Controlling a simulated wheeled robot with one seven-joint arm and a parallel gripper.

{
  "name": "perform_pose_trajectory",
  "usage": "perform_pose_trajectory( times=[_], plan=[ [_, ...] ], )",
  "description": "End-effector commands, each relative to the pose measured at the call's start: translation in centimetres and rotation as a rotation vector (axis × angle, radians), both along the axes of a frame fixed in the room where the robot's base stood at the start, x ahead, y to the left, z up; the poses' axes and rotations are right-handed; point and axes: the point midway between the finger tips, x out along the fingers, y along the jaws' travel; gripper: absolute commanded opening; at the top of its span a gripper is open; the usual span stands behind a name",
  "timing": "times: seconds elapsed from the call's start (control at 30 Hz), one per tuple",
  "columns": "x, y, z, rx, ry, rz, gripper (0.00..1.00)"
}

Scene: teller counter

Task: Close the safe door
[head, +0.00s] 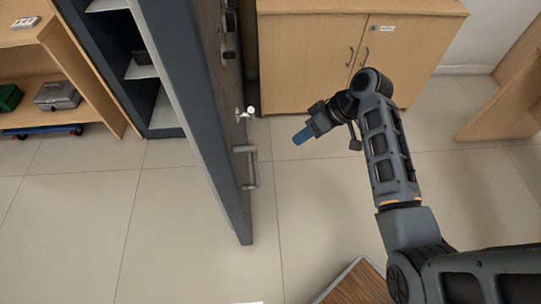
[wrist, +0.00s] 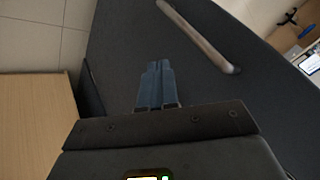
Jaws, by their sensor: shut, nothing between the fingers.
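The safe door (head: 185,90) is dark grey and stands open in the head view, swung out toward me from the safe (head: 97,60). Its outer face carries a bar handle (head: 251,167) and a small round knob above it. My gripper (head: 300,138) is shut and empty, to the right of the door and apart from it in the head view. In the wrist view, my gripper (wrist: 156,72) points at the dark door face (wrist: 130,35), with the handle (wrist: 198,35) at upper right. I cannot tell from the wrist view whether the fingertips touch the door.
A wooden cabinet (head: 310,65) stands behind my gripper. An open wooden shelf (head: 60,55) at left holds a green box (head: 10,97) and a grey cash box (head: 57,96). A wooden surface (head: 357,285) lies at bottom. The tiled floor (head: 310,220) beside the door is clear.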

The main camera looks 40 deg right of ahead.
Motion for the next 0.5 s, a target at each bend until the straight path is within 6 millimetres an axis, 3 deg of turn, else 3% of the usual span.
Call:
perform_pose_trajectory(
  times=[0.17,0.5],
  plan=[
    [0.7,0.9,-1.4,0.003,0.003,0.005,0.00],
    [3.1,3.9,-6.6,0.002,0.004,0.006,0.00]
  ],
)
